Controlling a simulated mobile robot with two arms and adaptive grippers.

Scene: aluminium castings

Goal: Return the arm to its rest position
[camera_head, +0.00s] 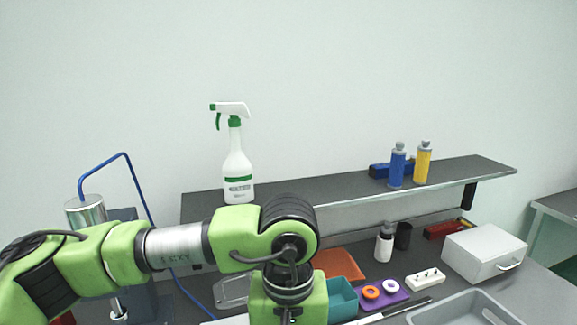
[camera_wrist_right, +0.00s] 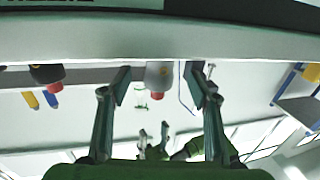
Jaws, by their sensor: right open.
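In the head view my left arm, green with a pale grey link, comes in from the left and bends at a black joint near the bottom middle. Its lower part runs down past the bottom edge, and its gripper is out of the frame. My right gripper (camera_wrist_right: 158,82) shows only in the right wrist view. Its two dark fingers stand wide apart with nothing held between them. A pale bottle-like thing with a red tip (camera_wrist_right: 159,76) appears between the fingers in the picture, without visible contact.
A spray bottle (camera_head: 237,170) and blue (camera_head: 397,168) and yellow (camera_head: 422,164) bottles stand on the shelf (camera_head: 330,187). Below are an orange tray (camera_head: 340,262), a teal bin (camera_head: 341,297), a purple holder (camera_head: 387,302), a white box (camera_head: 484,252) and a grey tray (camera_head: 462,308).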

